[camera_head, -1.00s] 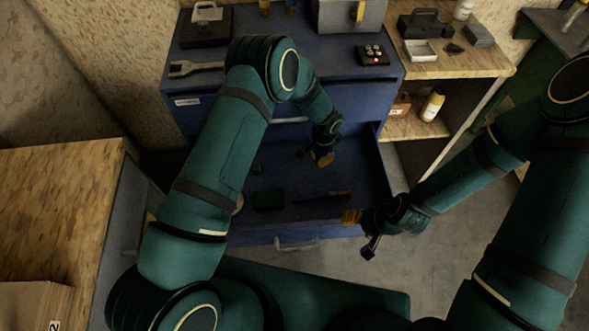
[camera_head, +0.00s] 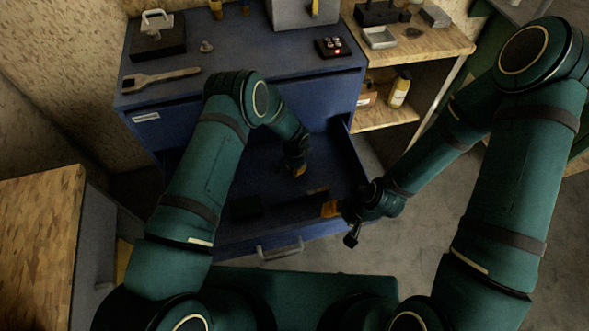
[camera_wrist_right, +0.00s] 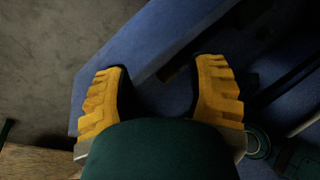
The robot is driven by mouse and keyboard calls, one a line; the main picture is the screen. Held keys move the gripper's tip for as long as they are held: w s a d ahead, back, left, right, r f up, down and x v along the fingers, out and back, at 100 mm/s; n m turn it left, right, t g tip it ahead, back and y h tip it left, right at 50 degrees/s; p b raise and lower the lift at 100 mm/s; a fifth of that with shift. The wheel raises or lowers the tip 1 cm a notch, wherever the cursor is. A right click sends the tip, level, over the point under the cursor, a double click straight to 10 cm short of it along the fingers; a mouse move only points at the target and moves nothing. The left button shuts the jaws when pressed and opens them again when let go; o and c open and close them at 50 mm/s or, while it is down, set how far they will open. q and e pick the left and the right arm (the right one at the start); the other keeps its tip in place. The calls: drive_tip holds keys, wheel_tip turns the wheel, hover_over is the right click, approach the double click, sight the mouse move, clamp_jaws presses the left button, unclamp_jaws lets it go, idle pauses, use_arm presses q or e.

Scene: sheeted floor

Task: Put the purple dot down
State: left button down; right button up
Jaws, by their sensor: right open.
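I cannot make out a purple dot in either view. My left gripper (camera_head: 299,170) hangs inside the open blue drawer (camera_head: 349,165). Only a bit of its orange fingertip shows, and I cannot see whether it holds anything. My right gripper (camera_head: 330,209) is at the drawer's front right corner. In the right wrist view its two yellow fingers (camera_wrist_right: 162,85) are spread, with the drawer's blue edge (camera_wrist_right: 150,45) below and nothing held between them.
Dark items lie in the drawer, including a dark block (camera_head: 246,207). A wooden shelf with bottles (camera_head: 399,90) stands right. Floor (camera_head: 400,240) is clear.

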use_arm(q)
drive_tip(key=shift+f, duration=0.2)
drive_tip(key=shift+f, duration=0.1)
drive_tip(key=c, duration=1.1)
unclamp_jaws()
drive_tip(key=shift+c, duration=0.2)
drive_tip(key=shift+r, duration=0.2)
wheel_tip(320, 180, up, 12)
drive_tip(key=p, duration=0.3)
drive_tip(key=s+a+r+n+h, duration=0.1)
drive_tip(key=s+a+n, duration=0.1)
drive_tip(key=s+n, duration=0.2)
drive_tip(key=s+a+r+n+t+h, duration=0.1)
drive_tip(key=s+a+r+n, duration=0.1)
drive_tip(key=s, duration=0.9)
drive_tip(key=s+a+r+n+h, duration=0.1)
drive_tip(key=s+a+n, duration=0.1)
drive_tip(key=s+n, duration=0.3)
drive_tip(key=shift+s+a+r+n+t+h, duration=0.3)
drive_tip(key=shift+s+a+r+h, duration=0.1)
drive_tip(key=shift+s, duration=0.8)
